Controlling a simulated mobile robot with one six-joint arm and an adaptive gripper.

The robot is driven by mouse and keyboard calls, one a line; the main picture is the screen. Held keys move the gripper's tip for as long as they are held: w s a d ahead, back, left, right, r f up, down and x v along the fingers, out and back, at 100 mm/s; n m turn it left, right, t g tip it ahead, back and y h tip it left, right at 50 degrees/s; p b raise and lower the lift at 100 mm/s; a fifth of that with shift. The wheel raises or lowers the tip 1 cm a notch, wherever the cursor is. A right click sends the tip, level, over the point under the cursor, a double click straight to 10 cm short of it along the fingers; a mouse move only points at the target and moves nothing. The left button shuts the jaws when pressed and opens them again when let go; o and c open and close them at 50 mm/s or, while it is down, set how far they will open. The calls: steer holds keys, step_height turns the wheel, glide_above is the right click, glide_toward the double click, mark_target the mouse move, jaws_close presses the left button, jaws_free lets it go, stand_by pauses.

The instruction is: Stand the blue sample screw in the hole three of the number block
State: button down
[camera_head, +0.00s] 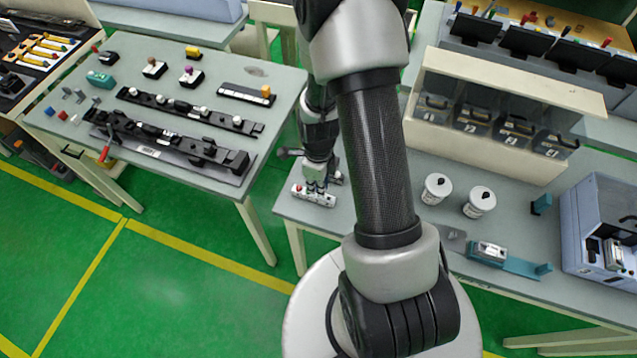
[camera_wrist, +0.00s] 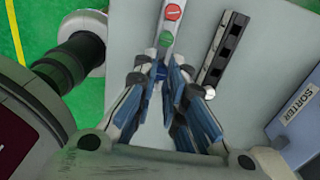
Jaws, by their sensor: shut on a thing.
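The number block (camera_wrist: 170,26) is a narrow pale bar at the top of the wrist view. It also shows in the head view (camera_head: 313,198) at the table's left end. A red slotted head (camera_wrist: 173,11) and a green slotted head (camera_wrist: 166,39) stand on it. My gripper (camera_wrist: 164,68) is shut on the blue sample screw (camera_wrist: 158,71), in line with the block just below the green head. The fingers hide most of the screw and that part of the block. I cannot tell whether the screw is in a hole. In the head view my gripper (camera_head: 317,184) is at the block.
A black rail with several square pockets (camera_wrist: 223,48) lies to the right of the block. A box marked SORTER (camera_wrist: 298,118) stands further right. Two white tubs (camera_head: 436,189) (camera_head: 480,203) stand right of my arm. Bare table lies between rail and box.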

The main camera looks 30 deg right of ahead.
steer(key=shift+f+b, duration=1)
steer(key=shift+f, duration=0.25)
stand_by(0.3)
steer(key=c, duration=1.6)
jaws_free()
steer(key=shift+o, duration=0.2)
step_height(320, 180, up, 12)
steer(key=shift+r, duration=0.1)
